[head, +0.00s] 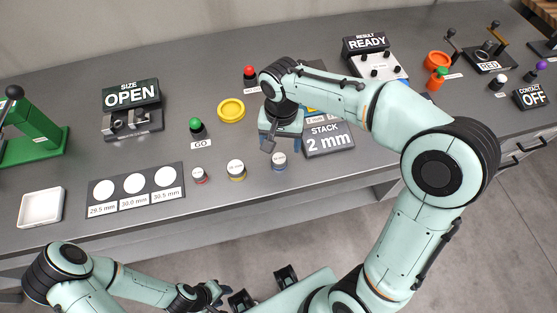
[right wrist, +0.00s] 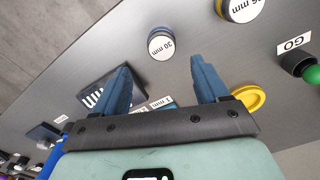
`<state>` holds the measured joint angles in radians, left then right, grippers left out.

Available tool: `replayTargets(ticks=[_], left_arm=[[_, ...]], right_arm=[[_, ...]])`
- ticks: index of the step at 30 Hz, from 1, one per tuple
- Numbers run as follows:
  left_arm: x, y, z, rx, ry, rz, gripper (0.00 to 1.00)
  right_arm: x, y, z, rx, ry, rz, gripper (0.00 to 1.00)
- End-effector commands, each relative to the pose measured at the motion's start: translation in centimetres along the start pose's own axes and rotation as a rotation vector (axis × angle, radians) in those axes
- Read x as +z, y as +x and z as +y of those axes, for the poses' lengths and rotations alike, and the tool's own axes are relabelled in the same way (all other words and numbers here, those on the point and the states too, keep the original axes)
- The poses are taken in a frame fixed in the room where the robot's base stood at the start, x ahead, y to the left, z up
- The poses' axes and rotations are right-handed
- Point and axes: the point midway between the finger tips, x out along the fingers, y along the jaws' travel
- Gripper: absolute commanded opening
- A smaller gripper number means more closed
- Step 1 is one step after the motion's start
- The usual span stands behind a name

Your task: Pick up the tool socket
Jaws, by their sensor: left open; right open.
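No part is marked as the tool socket. Three short round pieces with white labelled tops stand on the bench: a red-ringed one (head: 199,175), a yellow-ringed one (head: 236,170) and a blue-ringed one (head: 279,161). In the right wrist view the blue-ringed piece (right wrist: 161,45) reads 30 mm, and the yellow-ringed piece (right wrist: 243,9) is cut by the top edge. My right gripper (head: 270,143) is open and empty, above the bench behind the blue-ringed piece; its blue fingers (right wrist: 160,72) are apart. My left gripper (head: 211,293) is open, low in front of the bench.
The STACK display (head: 328,141) stands right of my right gripper. A yellow ring (head: 231,110), a green GO button (head: 196,127) and the SIZE display (head: 131,94) stand further left. A mat with three white circles (head: 110,203) and a white tray (head: 42,208) lie at the left.

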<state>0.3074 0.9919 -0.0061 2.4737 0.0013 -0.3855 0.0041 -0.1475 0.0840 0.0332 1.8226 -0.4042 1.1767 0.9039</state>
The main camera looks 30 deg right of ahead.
Motion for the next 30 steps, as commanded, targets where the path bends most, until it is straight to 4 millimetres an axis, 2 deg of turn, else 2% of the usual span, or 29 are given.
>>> replayTargets(ticks=[3,10,18,27,29,30], left_arm=[[0.1,0.3,-0.1,-0.001,-0.001,-0.001,0.43],[0.1,0.4,-0.1,-0.001,0.000,-0.001,0.43],[0.1,0.6,-0.2,-0.001,-0.001,-0.002,0.43],[0.1,0.6,-0.2,-0.001,-0.001,-0.002,0.43],[0.1,0.6,-0.2,-0.001,-0.001,-0.002,0.43],[0.1,0.6,-0.2,-0.001,-0.001,-0.002,0.43]], right_arm=[[0.0,1.8,0.0,0.003,-0.001,-0.002,0.74],[0.1,3.4,-0.1,0.001,0.000,-0.002,0.74],[0.2,7.2,-0.1,0.002,-0.001,-0.002,0.74],[0.1,7.7,-0.2,-0.001,0.000,0.000,0.74],[0.1,7.6,-0.2,-0.001,0.000,0.000,0.54],[0.1,7.6,-0.2,-0.001,0.000,0.000,0.41]])
